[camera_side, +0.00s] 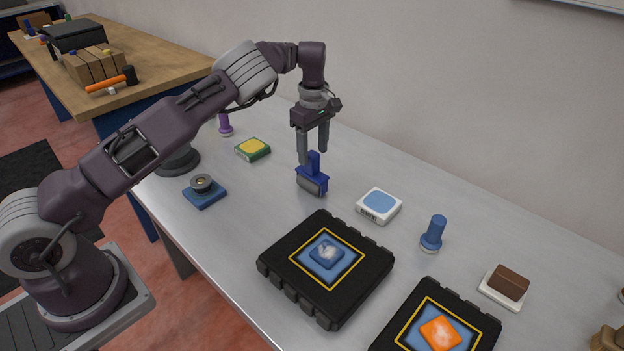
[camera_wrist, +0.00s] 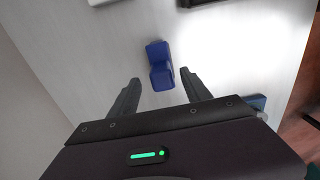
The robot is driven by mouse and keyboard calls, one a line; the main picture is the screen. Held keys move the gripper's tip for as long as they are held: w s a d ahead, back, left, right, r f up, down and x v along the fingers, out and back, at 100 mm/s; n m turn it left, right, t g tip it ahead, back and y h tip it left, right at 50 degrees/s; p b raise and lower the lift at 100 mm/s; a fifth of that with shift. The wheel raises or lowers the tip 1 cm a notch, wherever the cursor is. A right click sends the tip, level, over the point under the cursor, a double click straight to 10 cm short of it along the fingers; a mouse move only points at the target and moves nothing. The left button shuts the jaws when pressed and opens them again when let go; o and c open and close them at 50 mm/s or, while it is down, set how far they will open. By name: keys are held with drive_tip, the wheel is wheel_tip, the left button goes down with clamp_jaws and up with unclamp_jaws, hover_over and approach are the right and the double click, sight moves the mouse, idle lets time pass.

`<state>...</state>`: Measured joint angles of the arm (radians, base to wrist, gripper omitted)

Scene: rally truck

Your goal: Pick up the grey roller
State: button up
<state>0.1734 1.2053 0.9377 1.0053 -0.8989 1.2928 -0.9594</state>
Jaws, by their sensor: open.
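I cannot tell whether a finger touches the handle.
A white and blue ink pad (camera_side: 379,205) lies right of the roller, and a blue stamp (camera_side: 433,234) stands beyond it. A black block with a blue panel (camera_side: 285,262) lies in front. A green and yellow pad (camera_side: 252,149) and a blue plate with a knob (camera_side: 204,192) are left.

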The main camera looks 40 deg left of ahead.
sight(312, 163)
wheel_tip(312, 163, down, 5)
drive_tip(key=shift+s+r, duration=0.15)
clamp_jaws()
drive_tip(key=shift+r, duration=0.1)
idle(1.3)
